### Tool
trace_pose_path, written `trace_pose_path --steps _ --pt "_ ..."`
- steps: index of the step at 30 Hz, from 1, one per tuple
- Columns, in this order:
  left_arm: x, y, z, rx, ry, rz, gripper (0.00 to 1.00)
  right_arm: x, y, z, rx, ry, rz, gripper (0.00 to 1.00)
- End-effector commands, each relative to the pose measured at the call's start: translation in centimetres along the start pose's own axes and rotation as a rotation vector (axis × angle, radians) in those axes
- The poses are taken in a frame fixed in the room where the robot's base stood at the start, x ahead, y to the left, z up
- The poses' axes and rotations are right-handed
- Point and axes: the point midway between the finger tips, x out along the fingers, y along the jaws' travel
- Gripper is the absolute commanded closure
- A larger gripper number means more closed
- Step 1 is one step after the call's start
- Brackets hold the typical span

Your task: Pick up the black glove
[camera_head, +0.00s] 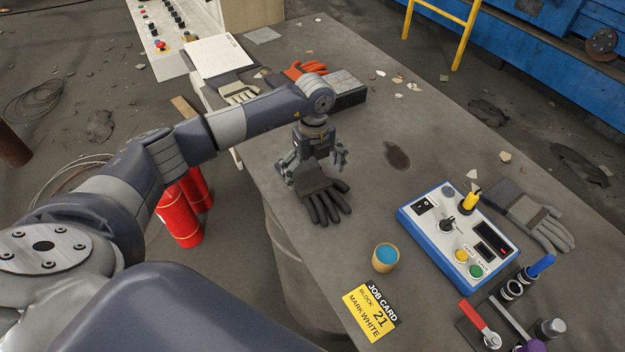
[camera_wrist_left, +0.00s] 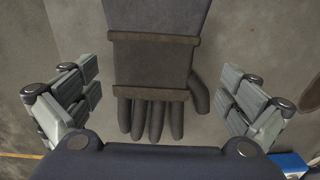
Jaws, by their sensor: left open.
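The black glove (camera_head: 325,200) lies flat on the grey table, near its left edge, with its fingers toward the bottom of the head view. My left gripper (camera_head: 316,168) is right above its cuff end and hides part of it. In the left wrist view the glove (camera_wrist_left: 153,65) shows dark grey with brown bands, fingers pointing down. It lies between the two spread jaws of my left gripper (camera_wrist_left: 160,100), which appear apart from it on both sides. My left gripper is open and empty. My right gripper is not in view.
A blue-edged control box (camera_head: 458,235), a cup with blue contents (camera_head: 385,257) and a yellow job card (camera_head: 370,309) stand or lie nearby. A grey glove (camera_head: 535,217) is at the right. Orange gloves (camera_head: 304,69) and a dark block (camera_head: 345,90) are farther back.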

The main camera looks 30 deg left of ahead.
Motion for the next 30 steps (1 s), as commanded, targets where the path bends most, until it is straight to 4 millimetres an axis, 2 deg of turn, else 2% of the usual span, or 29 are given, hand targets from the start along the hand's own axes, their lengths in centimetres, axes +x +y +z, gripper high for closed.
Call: trace_pose_path --steps 4,11,14,17,22,30 --pt "1.4 0.0 0.0 -0.002 0.000 0.001 0.00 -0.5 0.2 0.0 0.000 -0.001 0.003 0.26" --pt "1.7 0.0 0.1 -0.001 -0.001 -0.001 0.00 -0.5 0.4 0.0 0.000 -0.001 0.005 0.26" --pt "1.6 0.0 0.1 -0.001 -0.001 -0.001 0.18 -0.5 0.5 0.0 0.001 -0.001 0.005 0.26" --pt "1.6 0.0 0.1 -0.001 -0.001 -0.001 0.41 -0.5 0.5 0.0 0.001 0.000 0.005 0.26" --pt "1.8 0.1 0.0 -0.001 0.000 0.002 0.46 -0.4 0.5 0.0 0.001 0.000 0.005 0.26" --pt "2.0 0.2 -0.1 0.000 0.002 0.006 0.47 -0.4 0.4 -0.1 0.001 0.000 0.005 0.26"
